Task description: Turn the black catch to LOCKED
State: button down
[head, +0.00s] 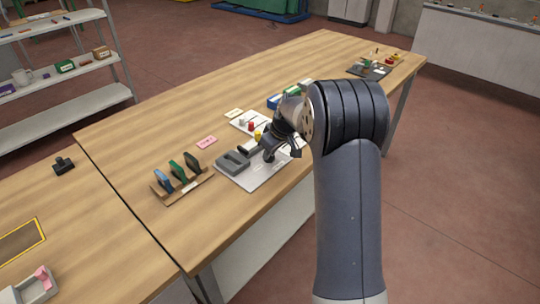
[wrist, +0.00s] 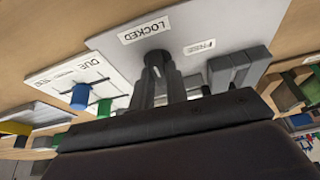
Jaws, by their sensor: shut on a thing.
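The black catch (wrist: 157,57) shows in the wrist view as a dark rounded end between my fingers, on a light grey plate (wrist: 215,22). The LOCKED label (wrist: 145,30) lies just beyond this end, and the FREE label (wrist: 200,47) is to its right. My gripper (wrist: 157,78) is shut on the catch. The fingers hide most of it, so I cannot tell exactly where it points. In the head view, my gripper (head: 280,152) is down at the plate (head: 262,182), and the catch cannot be made out clearly.
A grey block (head: 232,162) stands on the plate beside my gripper. A wooden rack with blue and green pieces (head: 180,180) is to the left. A white board with coloured knobs (head: 240,121) lies behind. The wooden table (head: 130,140) is clear at the far left.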

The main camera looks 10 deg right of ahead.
jog(key=shift+n, duration=0.3)
jog(key=c, duration=1.4)
grip_release()
jog(key=shift+r, duration=0.1)
jog(key=v, duration=1)
jog(key=shift+d+r, duration=0.2)
jog(key=shift+r, duration=0.1)
